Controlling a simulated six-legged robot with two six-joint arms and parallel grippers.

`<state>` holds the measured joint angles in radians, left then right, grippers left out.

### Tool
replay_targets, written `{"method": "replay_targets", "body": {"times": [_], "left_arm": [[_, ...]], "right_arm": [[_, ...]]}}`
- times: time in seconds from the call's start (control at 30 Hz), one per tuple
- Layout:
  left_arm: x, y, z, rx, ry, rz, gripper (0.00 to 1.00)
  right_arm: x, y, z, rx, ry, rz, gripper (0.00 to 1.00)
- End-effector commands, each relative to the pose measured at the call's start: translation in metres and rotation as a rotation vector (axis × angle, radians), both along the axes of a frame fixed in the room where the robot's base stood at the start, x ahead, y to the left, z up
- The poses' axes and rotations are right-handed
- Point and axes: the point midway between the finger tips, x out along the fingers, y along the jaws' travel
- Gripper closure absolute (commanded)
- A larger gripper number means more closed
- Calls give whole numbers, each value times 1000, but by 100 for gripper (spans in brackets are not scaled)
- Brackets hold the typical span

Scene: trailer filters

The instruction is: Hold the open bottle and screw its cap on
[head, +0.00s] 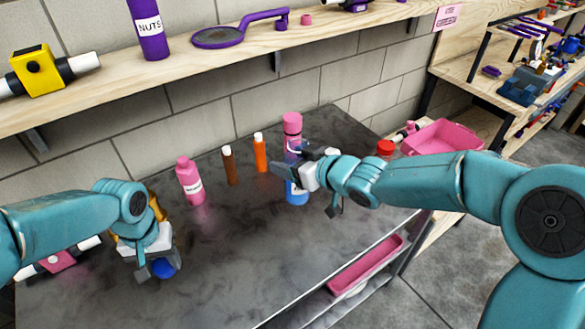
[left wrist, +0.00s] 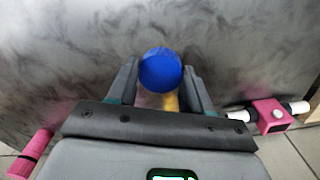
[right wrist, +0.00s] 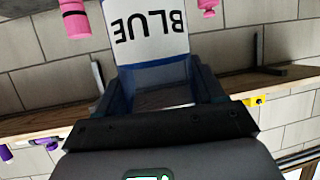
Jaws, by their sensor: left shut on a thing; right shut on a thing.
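A blue round cap (head: 164,269) is between the fingertips of my left gripper (head: 160,266), low over the left part of the dark table. The cap (left wrist: 160,69) also shows from above in the left wrist view. My right gripper (head: 297,168) is shut on the blue bottle (head: 297,193) near the middle of the table. The bottle's white label reading BLUE (right wrist: 147,30) fills the top of the right wrist view, upside down. The bottle's mouth is hidden by the gripper. I cannot tell whether its base touches the table. Cap and bottle are well apart.
A pink bottle (head: 189,181), a brown bottle (head: 230,166) and an orange bottle (head: 260,153) stand along the table's back, with a taller pink one (head: 292,123) behind the blue bottle. A wooden shelf (head: 180,65) runs above. The table's (head: 240,260) front is clear.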

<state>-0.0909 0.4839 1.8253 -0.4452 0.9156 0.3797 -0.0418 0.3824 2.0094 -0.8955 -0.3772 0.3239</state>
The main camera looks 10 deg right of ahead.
Motion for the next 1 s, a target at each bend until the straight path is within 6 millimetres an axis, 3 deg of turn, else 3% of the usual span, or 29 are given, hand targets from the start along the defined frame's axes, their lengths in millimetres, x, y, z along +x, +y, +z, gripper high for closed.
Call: {"method": "replay_targets", "body": {"times": [0.1, 0.4, 1.0], "left_arm": [[0, 0, 6, 0, 0, 0, 78], [0, 0, 13, 0, 0, 0, 78], [0, 0, 15, 0, 0, 0, 78]], "right_arm": [[0, 0, 14, -1, -3, 0, 81], [0, 0, 31, -1, -2, 0, 81], [0, 0, 37, -1, -2, -1, 81]]}}
